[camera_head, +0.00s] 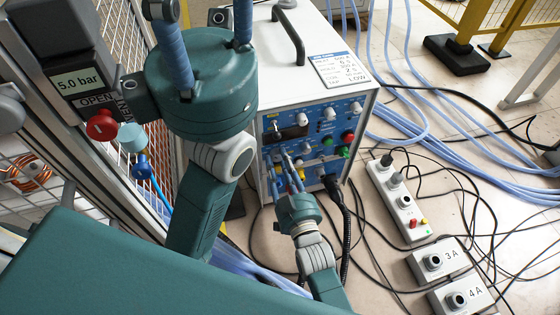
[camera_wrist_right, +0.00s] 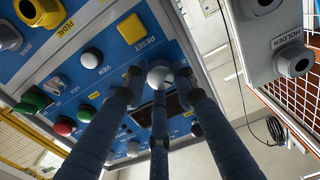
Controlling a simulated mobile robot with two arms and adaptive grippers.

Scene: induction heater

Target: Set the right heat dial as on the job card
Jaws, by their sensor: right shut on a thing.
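The job card (camera_head: 340,69) lies on top of the white heater (camera_head: 325,30); its last line seems to read LOW, the rest is too small to read surely. The blue front panel (camera_head: 268,128) carries knobs, buttons and a dark display. My right gripper (camera_head: 285,160) is at this panel. In the right wrist view its three fingers are closed around a pale round knob (camera_wrist_right: 160,75). The knob's label and pointer are hidden, so I cannot tell its setting. My left gripper (camera_head: 205,20) is raised, apart from the heater, its fingers spread and empty.
A power strip (camera_head: 397,198) and boxes marked 3A (camera_head: 438,259) and 4A (camera_head: 462,298) lie on the floor among cables. A gauge reading 5.0 bar (camera_head: 78,83) is at the left. A grey holder (camera_wrist_right: 275,40) shows at the right of the wrist view.

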